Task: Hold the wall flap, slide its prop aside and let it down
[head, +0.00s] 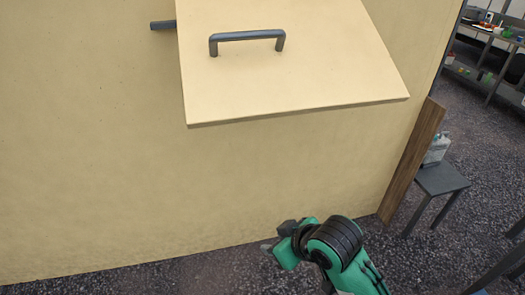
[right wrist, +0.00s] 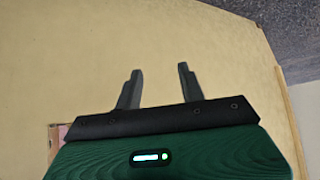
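The wall flap (head: 290,80) is a cream panel that stands out from the cream wall (head: 90,150), its lower edge raised. A dark grey bar handle (head: 248,36) is fixed on its face. A short dark rod (head: 162,25) shows at the flap's left edge and looks like the prop; the rest of it is hidden behind the flap. My right gripper (head: 277,241) is below the flap, low in front of the wall, touching neither flap nor handle. In the right wrist view its two fingers (right wrist: 159,75) are apart with nothing between them. My left gripper is out of view.
A brown wooden board (head: 412,160) stands upright at the wall's right end. A grey stool (head: 442,179) with a pale container (head: 437,149) is beyond it. Shelves (head: 490,45) with small items are far right. The space before the flap is clear.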

